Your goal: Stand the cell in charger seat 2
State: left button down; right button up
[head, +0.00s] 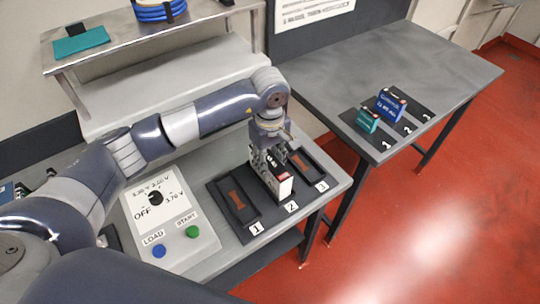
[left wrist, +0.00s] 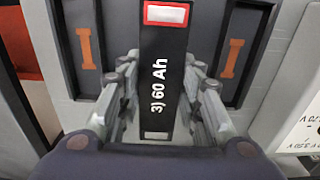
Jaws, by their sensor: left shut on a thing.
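The cell (head: 281,186) is a tall dark block with a white and red end, upright at the middle place of the dark charger tray (head: 274,217), behind the label 2. In the left wrist view the cell (left wrist: 165,75) shows a black top marked "3) 60 Ah" with a red-and-white end. My left gripper (head: 268,160) reaches down from above and is shut on the cell, with a finger on each side of it (left wrist: 163,78). Seat 1 (head: 237,201) and seat 3 (head: 303,164) are empty, with orange strips. The cell's underside is hidden, so I cannot tell whether it rests on the seat floor. My right gripper is out of view.
A control box (head: 170,222) with a dial, a blue LOAD button and a green START button stands left of the tray. A second table (head: 400,75) at the right holds a teal cell (head: 367,121) and a blue cell (head: 389,106). A shelf (head: 200,62) stands behind.

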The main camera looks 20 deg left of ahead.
pick_arm(q)
jog(key=shift+w, duration=0.1)
jog(key=c, duration=1.1)
grip_release()
jog(key=shift+f, duration=0.1)
jog(key=shift+s, duration=0.2)
jog(key=shift+r, duration=0.2)
jog(key=shift+w+r+b, duration=0.15)
jog(key=shift+r+b, duration=0.15)
jog(key=shift+b, duration=0.05)
notch_tip(320, 180, up, 11)
jog(key=b, duration=0.3)
jog(key=shift+r+b, duration=0.15)
jog(key=shift+b, duration=0.2)
